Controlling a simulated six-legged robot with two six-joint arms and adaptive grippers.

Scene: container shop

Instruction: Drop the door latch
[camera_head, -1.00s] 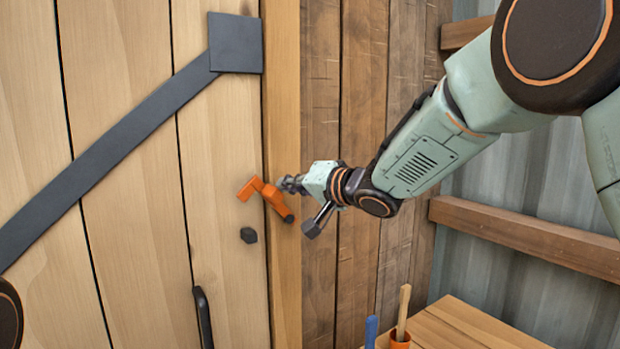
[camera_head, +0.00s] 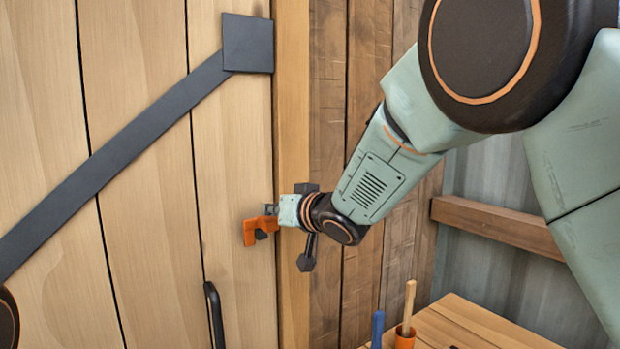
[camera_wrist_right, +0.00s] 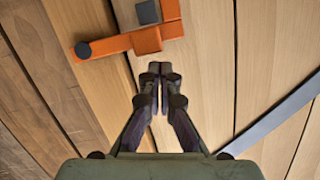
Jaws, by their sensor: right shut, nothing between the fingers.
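My arm hides the pivot in the head view. My left gripper is out of view.
A dark door handle (camera_head: 214,314) is below the latch. A dark diagonal strap (camera_head: 120,155) crosses the door. At lower right, a wooden bench (camera_head: 470,325) holds an orange cup (camera_head: 404,338) with a wooden-handled tool. A wooden rail (camera_head: 500,229) runs along the metal wall.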

